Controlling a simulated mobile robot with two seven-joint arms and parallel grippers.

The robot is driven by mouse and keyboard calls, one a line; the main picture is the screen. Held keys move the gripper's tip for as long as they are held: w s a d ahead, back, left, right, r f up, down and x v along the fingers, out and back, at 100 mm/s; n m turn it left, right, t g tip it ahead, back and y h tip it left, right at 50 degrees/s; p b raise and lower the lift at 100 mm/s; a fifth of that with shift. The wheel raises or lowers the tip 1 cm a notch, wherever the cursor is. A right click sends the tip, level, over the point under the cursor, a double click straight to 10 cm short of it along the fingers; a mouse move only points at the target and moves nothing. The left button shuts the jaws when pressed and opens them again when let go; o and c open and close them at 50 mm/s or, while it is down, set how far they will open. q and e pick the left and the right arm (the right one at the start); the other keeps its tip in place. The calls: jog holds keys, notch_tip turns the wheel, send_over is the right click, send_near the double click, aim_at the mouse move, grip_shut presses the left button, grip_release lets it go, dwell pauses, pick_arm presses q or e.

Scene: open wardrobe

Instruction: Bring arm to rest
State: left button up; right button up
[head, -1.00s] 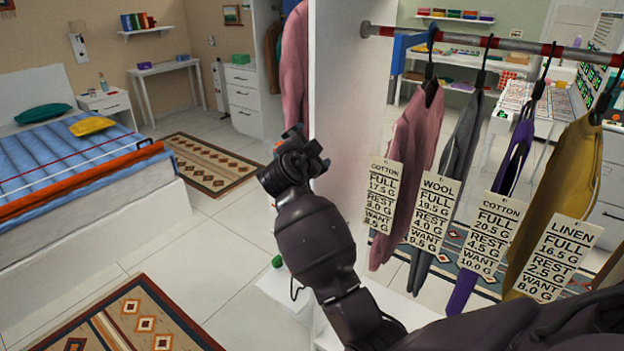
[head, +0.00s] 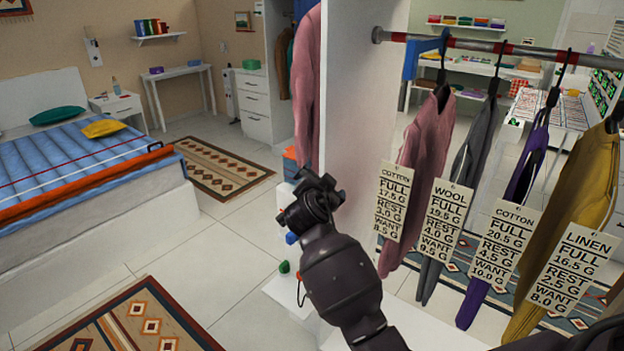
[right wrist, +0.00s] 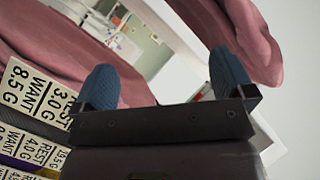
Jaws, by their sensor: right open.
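My right arm comes in from the lower right in the head view. Its gripper (head: 312,200) is held in front of the white wardrobe panel (head: 362,110), left of the hanging clothes. In the right wrist view the two blue fingers of this gripper (right wrist: 163,82) are wide apart with nothing held between them. A pink garment (right wrist: 75,55) and its tag (right wrist: 32,85) show beyond the fingers there. My left gripper is not in view.
Tagged pink (head: 428,160), grey (head: 470,150), purple (head: 527,165) and mustard (head: 575,205) garments hang from the rail (head: 470,43), right of my arm. A small green object (head: 285,267) lies below my gripper. Open floor (head: 215,265) lies left, toward the bed (head: 90,165).

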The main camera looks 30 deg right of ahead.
jog(key=w+a+r+n+t+y, duration=0.1)
jog(key=a+n+t+y, duration=0.4)
jog(key=n, duration=0.5)
jog(key=s+a+f+n+y, duration=0.4)
jog(key=s+f+n, duration=0.2)
jog(key=f, duration=0.1)
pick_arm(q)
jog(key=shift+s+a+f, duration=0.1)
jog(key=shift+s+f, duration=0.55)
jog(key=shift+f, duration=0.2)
pick_arm(e)
jog(key=s+f+g, duration=0.2)
jog(key=s+f, duration=0.9)
jog(key=s, duration=0.4)
jog(key=s+f+g+y, duration=0.1)
jog(key=s+f+g, duration=0.2)
jog(key=s+f, duration=0.8)
jog(key=s, duration=0.4)
jog(key=shift+d+f+n+g+y, duration=0.15)
jog(key=shift+f+n+g+y, duration=0.15)
jog(key=shift+n, duration=0.1)
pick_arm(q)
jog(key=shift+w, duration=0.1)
